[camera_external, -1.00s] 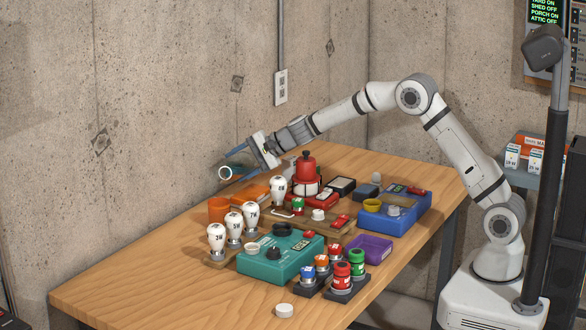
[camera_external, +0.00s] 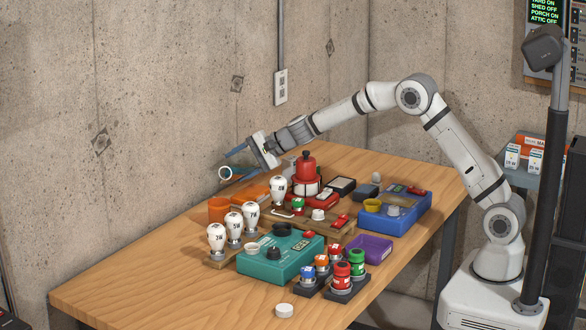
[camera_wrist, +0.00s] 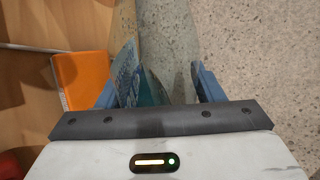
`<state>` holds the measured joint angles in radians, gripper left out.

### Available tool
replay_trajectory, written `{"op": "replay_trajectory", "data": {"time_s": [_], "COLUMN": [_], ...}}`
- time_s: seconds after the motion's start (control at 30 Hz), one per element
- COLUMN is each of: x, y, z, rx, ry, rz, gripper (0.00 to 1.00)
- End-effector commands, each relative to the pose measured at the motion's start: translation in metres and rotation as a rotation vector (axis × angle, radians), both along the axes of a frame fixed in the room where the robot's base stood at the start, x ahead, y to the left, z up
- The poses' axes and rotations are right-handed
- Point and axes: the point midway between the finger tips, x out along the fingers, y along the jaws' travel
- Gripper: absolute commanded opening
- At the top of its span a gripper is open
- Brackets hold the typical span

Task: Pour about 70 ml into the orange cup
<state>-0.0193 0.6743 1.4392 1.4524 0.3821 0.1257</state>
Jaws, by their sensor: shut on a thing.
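My gripper (camera_external: 236,165) is shut on a see-through vessel (camera_external: 225,173) with a pale round rim, above the far left part of the table. The vessel is strongly tipped, with its rim facing left and toward the outside camera. In the wrist view the vessel (camera_wrist: 128,78) shows teal-tinted walls and pale printed marks between my blue fingers. The orange cup (camera_external: 217,210) stands upright on the table below the vessel's rim. The cup's inside is hidden, and I cannot tell whether liquid is flowing.
A flat orange object (camera_external: 252,192) lies just right of the cup; bulbs (camera_external: 215,238) stand in front of it. A teal box (camera_external: 280,262), red grinder-like object (camera_external: 305,172) and blue box (camera_external: 395,213) crowd the middle. The concrete wall is close behind. The table's front left is clear.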

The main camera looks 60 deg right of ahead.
Motion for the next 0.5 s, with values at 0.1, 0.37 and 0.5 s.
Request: {"op": "replay_trajectory", "data": {"time_s": [0.1, 0.37, 0.5], "x": [0.0, 0.0, -0.002], "y": [0.0, -0.004, -0.001], "z": [0.002, 0.015, 0.026], "rx": [0.006, 0.082, 0.21], "ry": [0.001, 0.029, 0.072], "rz": [0.0, -0.001, 0.002], "gripper": [0.32, 0.32, 0.32]}}
